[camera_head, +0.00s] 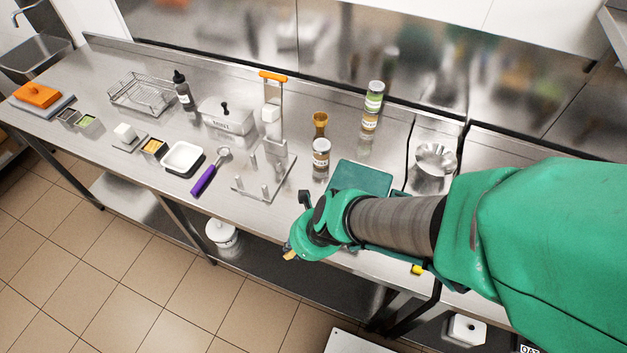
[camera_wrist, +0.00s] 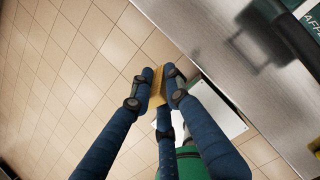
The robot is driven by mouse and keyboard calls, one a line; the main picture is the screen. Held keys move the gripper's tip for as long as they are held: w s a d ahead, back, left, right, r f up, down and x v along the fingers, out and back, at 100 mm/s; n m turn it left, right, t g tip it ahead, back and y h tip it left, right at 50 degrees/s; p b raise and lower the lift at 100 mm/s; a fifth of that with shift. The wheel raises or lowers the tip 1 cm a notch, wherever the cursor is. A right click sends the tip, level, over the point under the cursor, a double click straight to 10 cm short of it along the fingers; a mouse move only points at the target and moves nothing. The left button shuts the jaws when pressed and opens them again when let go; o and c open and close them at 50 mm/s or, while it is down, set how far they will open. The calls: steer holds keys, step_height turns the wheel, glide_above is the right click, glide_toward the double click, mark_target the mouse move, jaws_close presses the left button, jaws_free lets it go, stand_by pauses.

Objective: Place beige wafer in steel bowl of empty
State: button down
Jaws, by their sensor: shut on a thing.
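The beige wafer (camera_wrist: 157,84) is pinched between the fingertips of my gripper (camera_wrist: 161,90) in the wrist view. In the head view only a small beige corner of the wafer (camera_head: 290,254) shows below my gripper (camera_head: 292,249), which is held out near the counter's front edge, with the floor and lower shelf behind it. A fluted steel bowl (camera_head: 435,160) stands on the counter at the right, beyond my arm. It looks empty. My gripper is well to the left of the bowl and nearer the front edge.
A green board (camera_head: 361,177) lies between my gripper and the bowl. Jars (camera_head: 320,158) and (camera_head: 372,106), a steel stand (camera_head: 264,176), a purple-handled scoop (camera_head: 204,180) and a white tray (camera_head: 184,158) stand to the left. Clear counter (camera_head: 398,128) lies left of the bowl.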

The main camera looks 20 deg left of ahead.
step_height(320, 180, up, 14)
steer(key=r, duration=0.1)
steer(key=w+d+r+m+p, duration=0.25)
steer(key=w+p, duration=0.25)
steer(key=w, duration=1.2)
steer(key=w+d+m+t+p, duration=0.1)
steer(key=w+d+p, duration=0.2)
steer(key=w+d, duration=0.6)
steer(key=w+d+m+p, duration=0.15)
steer(key=w+d, duration=0.35)
steer(key=w, duration=0.7)
steer(key=w+d+f+h+p, duration=0.1)
steer(key=w+d+p, duration=0.1)
steer(key=w+d, duration=0.4)
steer(key=w+d+f+p, duration=0.2)
steer(key=w+d, duration=0.2)
steer(key=d, duration=0.4)
steer(key=shift+t, duration=0.4)
steer(key=f, duration=0.4)
steer(key=shift+s+a+f, duration=0.15)
steer(key=shift+a+f, duration=0.05)
steer(key=shift+f, duration=0.2)
steer(key=shift+f, duration=0.15)
steer(key=shift+f+b, duration=4.6)
steer(key=shift+f, duration=0.75)
